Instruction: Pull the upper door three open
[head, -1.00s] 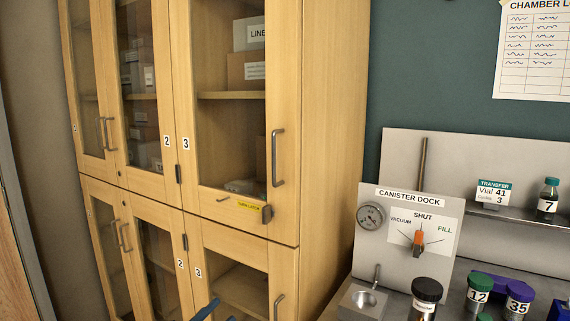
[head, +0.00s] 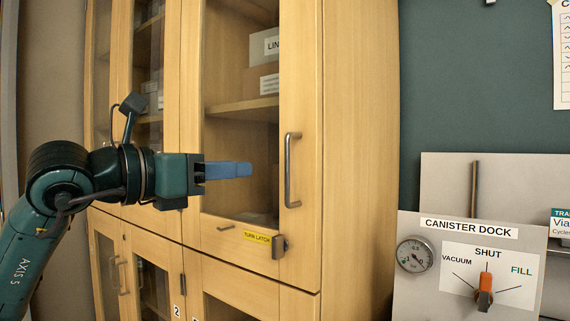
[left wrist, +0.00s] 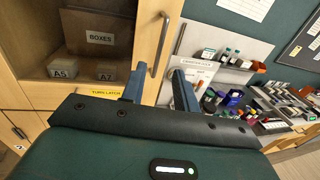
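Upper door three (head: 300,90) is a wooden-framed glass door and looks closed. Its upright metal bar handle (head: 291,170) is on the right side of its frame. A turn latch (head: 279,246) sits low on the door beside a yellow label. My left gripper (head: 250,170) is in front of the glass, left of the handle in the head view, its blue fingers pointing right. In the left wrist view its fingers (left wrist: 158,72) are apart and empty, and the handle (left wrist: 160,45) shows between and beyond the tips. The latch is not clear there. My right gripper is out of view.
The canister dock (head: 420,275) with its gauge and orange selector stands right of the cabinet. Lower doors (head: 230,305) are below door three. Boxes (left wrist: 95,40) stand behind the glass. Vials and a rack crowd the bench at right in the wrist view.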

